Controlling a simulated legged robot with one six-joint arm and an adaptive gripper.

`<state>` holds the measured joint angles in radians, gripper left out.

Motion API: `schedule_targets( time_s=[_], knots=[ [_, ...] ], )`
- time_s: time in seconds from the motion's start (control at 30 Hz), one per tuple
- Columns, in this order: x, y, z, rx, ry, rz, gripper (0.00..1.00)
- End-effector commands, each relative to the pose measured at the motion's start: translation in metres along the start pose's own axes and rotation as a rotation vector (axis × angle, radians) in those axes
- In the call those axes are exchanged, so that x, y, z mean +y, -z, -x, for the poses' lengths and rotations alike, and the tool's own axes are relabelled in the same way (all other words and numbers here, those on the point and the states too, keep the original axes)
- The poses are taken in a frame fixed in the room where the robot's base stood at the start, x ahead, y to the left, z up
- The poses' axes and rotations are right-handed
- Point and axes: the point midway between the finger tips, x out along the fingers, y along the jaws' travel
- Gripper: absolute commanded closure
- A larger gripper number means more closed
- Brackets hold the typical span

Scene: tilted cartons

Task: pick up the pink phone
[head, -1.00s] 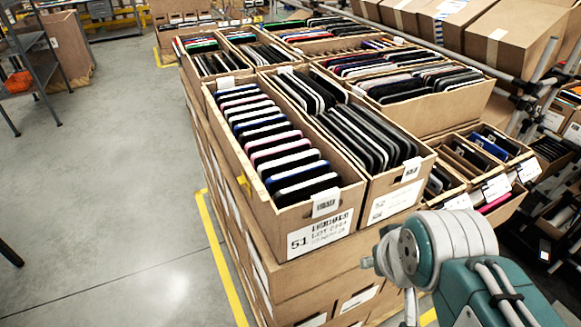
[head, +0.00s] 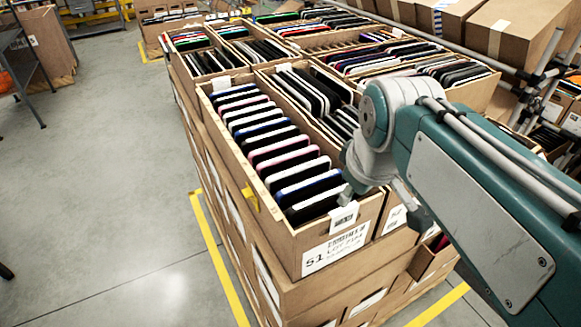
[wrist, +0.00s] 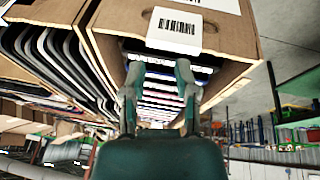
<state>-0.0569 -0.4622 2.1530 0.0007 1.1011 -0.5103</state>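In the head view, a phone with a pink edge (head: 283,158) stands in a tightly packed row of phones in the carton labelled 51 (head: 335,250). Pink shows on more than one edge near the middle of the row, so I cannot tell which phone is meant. My gripper (head: 346,192) is over the near end of this carton, by its barcode tag. In the wrist view my gripper (wrist: 160,68) has its two fingers spread apart with nothing held. The row of phone edges (wrist: 162,97) shows between and beyond the fingers; their colours are hard to tell there.
A neighbouring carton of dark devices (head: 308,88) stands right beside carton 51, partly hidden by my arm. More filled cartons stand behind. A metal rail (head: 490,65) and closed boxes (head: 520,35) line the right.

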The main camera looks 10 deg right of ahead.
Motion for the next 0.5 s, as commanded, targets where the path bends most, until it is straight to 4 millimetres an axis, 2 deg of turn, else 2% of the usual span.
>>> schedule_targets(
  time_s=[0.03,0.27,0.5],
  knots=[
    [0.004,0.015,0.001,-0.018,0.015,0.080,0.61],
    [0.018,0.073,0.007,-0.083,0.093,0.473,0.61],
    [0.026,0.131,-0.001,-0.126,0.198,0.881,0.61]
  ],
)
